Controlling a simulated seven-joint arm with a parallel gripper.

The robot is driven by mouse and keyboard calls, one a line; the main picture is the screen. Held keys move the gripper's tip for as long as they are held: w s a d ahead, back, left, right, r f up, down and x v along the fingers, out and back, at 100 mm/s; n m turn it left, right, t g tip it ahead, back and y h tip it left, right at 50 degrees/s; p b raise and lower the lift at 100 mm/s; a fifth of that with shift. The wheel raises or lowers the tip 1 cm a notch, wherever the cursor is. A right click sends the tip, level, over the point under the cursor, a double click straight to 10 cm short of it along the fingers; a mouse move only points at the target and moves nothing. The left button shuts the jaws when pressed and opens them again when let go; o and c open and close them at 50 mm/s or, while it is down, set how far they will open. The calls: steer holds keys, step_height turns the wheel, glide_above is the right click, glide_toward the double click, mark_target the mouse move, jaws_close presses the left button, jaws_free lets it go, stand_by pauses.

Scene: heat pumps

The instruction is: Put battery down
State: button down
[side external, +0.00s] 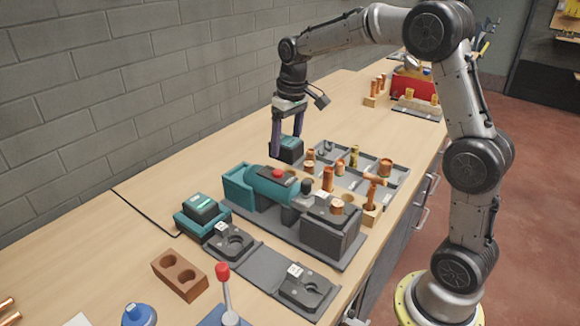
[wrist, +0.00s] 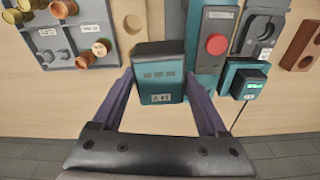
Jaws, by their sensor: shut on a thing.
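My gripper (side external: 286,140) points down on the far side of the teal machine, close to the wall side of the bench. Its two purple fingers are shut on a dark and teal battery (side external: 290,149). In the wrist view the battery (wrist: 158,80) sits between the fingertips (wrist: 160,84), with a white label on its teal face. Whether its underside touches the bench is hard to tell. A second, similar battery (side external: 200,206) sits in a teal charger (side external: 203,217) at the left; it also shows in the wrist view (wrist: 249,86).
The teal machine with a red button (side external: 278,173) stands just in front of the battery. A grey tray of copper fittings (side external: 392,176) lies to the right. A brown block with holes (side external: 180,275) and black fixtures (side external: 308,287) are nearer. Bare bench (side external: 190,170) lies to the left.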

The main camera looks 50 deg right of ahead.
steer(key=shift+s+d, duration=0.4)
steer(key=shift+s, duration=0.3)
steer(key=shift+s+d+r, duration=0.1)
steer(key=shift+s+d, duration=0.1)
steer(key=shift+d, duration=0.1)
steer(key=shift+w+d+m, duration=0.25)
steer(key=shift+m, duration=0.05)
steer(key=w+d+f, duration=0.1)
steer(key=w+f, duration=0.1)
steer(key=w, duration=0.2)
steer(key=w+d+f, duration=0.1)
steer(key=w+f, duration=0.2)
steer(key=w, duration=0.1)
steer(key=w+d+f, duration=0.1)
steer(key=w+f, duration=0.2)
steer(key=shift+w+f, duration=0.25)
steer(key=shift+w, duration=0.15)
steer(key=shift+w+d+f, duration=0.2)
steer(key=shift+w+f, duration=0.3)
steer(key=shift+f, duration=1.65)
